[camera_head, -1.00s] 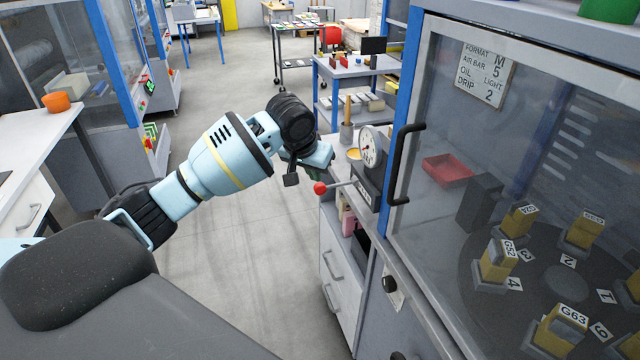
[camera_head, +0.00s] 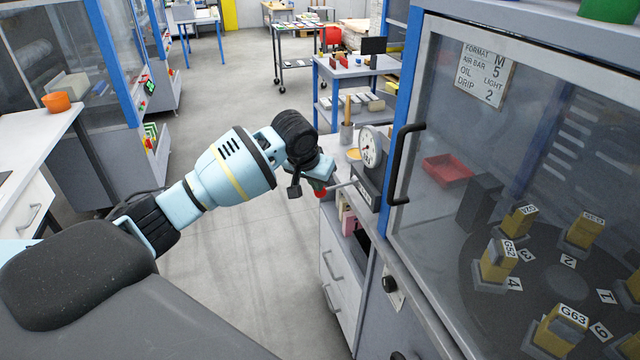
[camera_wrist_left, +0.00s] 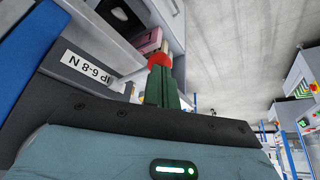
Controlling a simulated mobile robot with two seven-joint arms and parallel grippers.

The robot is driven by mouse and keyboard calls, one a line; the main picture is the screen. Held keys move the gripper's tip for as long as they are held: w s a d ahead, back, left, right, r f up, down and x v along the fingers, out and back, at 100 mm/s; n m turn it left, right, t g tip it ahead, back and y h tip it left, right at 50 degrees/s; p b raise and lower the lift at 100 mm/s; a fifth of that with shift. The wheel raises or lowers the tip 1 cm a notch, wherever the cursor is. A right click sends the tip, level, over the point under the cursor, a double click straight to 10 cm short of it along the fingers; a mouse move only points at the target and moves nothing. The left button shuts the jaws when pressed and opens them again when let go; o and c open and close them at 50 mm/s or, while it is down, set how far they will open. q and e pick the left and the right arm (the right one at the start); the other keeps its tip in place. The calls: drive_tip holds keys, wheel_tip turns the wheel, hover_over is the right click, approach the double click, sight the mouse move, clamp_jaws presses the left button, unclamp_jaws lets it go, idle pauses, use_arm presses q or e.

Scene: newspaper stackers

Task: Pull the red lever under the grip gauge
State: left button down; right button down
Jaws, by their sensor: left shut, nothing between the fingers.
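The grip gauge (camera_head: 370,148), a round white dial on a dark box, stands on the counter's end beside the glass cabinet. A thin lever rod (camera_head: 341,185) comes out of the box to the left and ends in a red ball knob (camera_head: 320,192), partly hidden by my left gripper (camera_head: 322,182). In the left wrist view, the green fingers (camera_wrist_left: 161,88) are shut with nothing between them, and their tips are right at the red knob (camera_wrist_left: 159,60). I cannot tell whether they touch it. My right gripper is not in view.
The glass cabinet with its black handle (camera_head: 401,165) stands close on the right. A cup with wooden handles (camera_head: 347,130) is behind the gauge. Drawers (camera_head: 338,270) lie below the counter. The floor (camera_head: 240,260) left of them is clear.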

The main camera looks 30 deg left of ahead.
use_arm(q)
drive_tip(key=shift+f, duration=1.5)
drive_tip(key=s, duration=0.1)
drive_tip(key=s+r, duration=0.1)
drive_tip(key=s, duration=0.1)
drive_tip(key=shift+d, duration=0.1)
drive_tip(key=shift+r, duration=0.1)
approach(317, 194)
drive_tip(key=shift+s, duration=1.2)
